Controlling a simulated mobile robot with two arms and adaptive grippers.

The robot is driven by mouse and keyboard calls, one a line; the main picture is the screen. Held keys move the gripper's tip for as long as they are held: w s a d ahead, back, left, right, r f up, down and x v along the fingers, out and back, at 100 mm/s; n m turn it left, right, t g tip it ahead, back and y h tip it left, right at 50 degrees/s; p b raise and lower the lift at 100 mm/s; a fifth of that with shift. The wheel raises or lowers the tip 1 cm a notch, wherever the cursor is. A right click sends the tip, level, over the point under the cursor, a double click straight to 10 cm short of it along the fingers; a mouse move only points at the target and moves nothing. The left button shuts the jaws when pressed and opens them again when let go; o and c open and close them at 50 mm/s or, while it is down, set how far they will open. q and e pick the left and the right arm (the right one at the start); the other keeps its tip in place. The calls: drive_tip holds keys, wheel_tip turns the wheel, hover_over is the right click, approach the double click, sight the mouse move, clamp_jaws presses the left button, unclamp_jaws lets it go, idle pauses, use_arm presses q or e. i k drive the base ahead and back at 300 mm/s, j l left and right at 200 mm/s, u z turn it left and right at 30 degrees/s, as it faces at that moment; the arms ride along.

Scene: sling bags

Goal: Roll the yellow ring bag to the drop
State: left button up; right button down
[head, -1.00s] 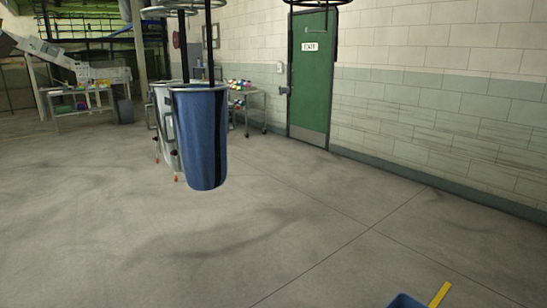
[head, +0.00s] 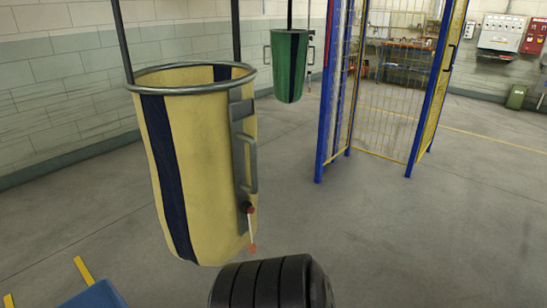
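The yellow ring bag (head: 205,160) hangs at left of centre in the head view, close to me. It is upright, with a dark blue stripe, a grey metal ring (head: 185,84) around its open top, and dark straps rising from the ring. A grey handle (head: 246,150) is on its right side, with a thin cord and red tip below. Its inside is mostly hidden. No drop point can be made out for certain. Neither of my grippers can be made out in the view.
A green bag (head: 289,65) hangs farther back. A blue-framed yellow mesh cage (head: 385,90) stands to its right, its opening facing the floor. A black ribbed cylinder (head: 265,284) and a blue object with yellow bars (head: 95,295) are at the bottom edge. The floor at right is clear.

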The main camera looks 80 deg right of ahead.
sight(197, 119)
drive_tip(key=z, duration=2.2)
